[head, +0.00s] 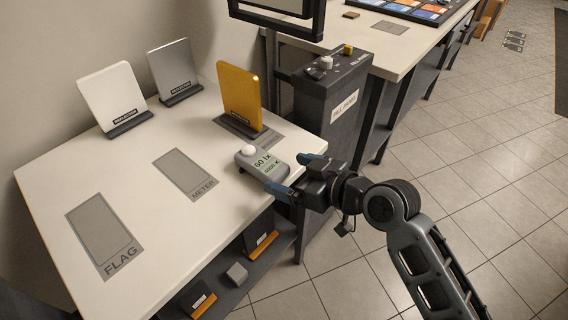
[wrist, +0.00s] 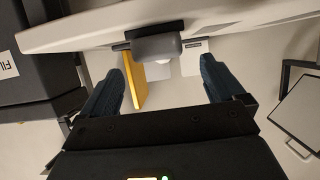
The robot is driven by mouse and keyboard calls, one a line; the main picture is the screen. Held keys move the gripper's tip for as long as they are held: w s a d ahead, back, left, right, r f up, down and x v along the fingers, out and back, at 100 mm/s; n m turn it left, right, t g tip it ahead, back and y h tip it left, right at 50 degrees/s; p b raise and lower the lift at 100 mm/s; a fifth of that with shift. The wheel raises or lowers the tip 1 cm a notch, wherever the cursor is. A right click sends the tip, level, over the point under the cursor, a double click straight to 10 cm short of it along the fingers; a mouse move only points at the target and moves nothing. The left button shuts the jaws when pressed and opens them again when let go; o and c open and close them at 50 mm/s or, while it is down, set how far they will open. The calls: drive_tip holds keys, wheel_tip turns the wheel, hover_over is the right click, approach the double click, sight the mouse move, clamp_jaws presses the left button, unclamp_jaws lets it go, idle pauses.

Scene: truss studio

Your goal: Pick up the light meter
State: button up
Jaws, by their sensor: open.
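The light meter (head: 265,168) is a small grey device with a white dome and a green screen reading about 60 lx. It lies on the white table (head: 215,215) at the right edge. My gripper (head: 295,173) is open at the table edge, with its blue fingers apart near the meter's near end. In the wrist view the meter's grey end (wrist: 157,48) shows ahead, between the directions of the two fingers (wrist: 163,88). Nothing is visibly held. Whether the fingers flank the meter's body is unclear.
A yellow reflector (head: 240,97) stands behind the meter; grey (head: 174,69) and white (head: 112,95) reflectors stand further left. Marked METER (head: 185,173) and FLAG (head: 102,230) spots are empty. A dark pillar (head: 335,105) with knobs stands close right. A lower shelf (head: 278,245) holds small items.

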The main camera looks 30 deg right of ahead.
sight(267, 163)
drive_tip(key=shift+w+a+r, duration=0.1)
drive_tip(key=shift+w, duration=0.4)
drive_tip(key=p+x, duration=0.1)
drive_tip(key=x, duration=0.6)
drive_tip(key=shift+w, duration=0.15)
drive_tip(key=shift+c, duration=0.2)
drive_tip(key=c, duration=1.1)
drive_tip(key=shift+r, duration=0.15)
